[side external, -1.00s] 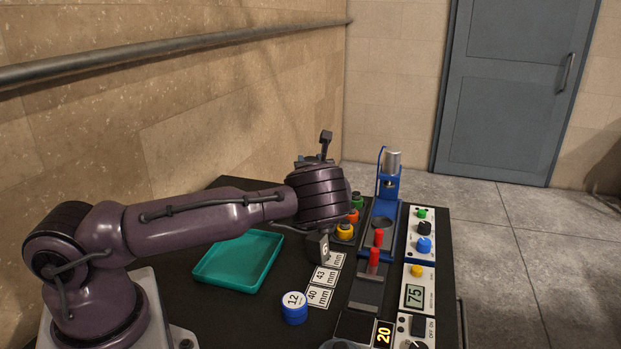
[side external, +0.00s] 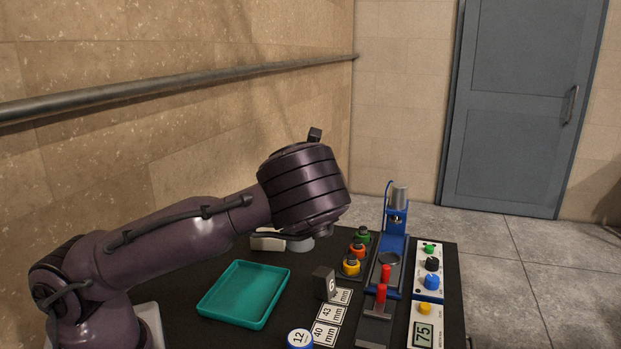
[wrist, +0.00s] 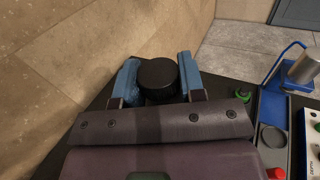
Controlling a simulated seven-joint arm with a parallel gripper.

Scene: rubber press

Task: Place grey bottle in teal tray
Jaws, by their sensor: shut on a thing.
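My gripper (wrist: 159,82) shows in the wrist view with its two blue fingers on either side of a round black cap (wrist: 157,71). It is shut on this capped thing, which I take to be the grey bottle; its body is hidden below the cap. The teal tray (side external: 245,294) lies flat and empty on the black table, below and left of my wrist.
Yellow, orange and green buttons (side external: 358,253) stand right of my wrist, beside the blue press (side external: 394,230). A grey block (side external: 324,282), number cards (side external: 331,314) and a blue-white round piece (side external: 299,339) lie right of the tray. Pale objects (side external: 268,240) stand partly hidden behind my arm.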

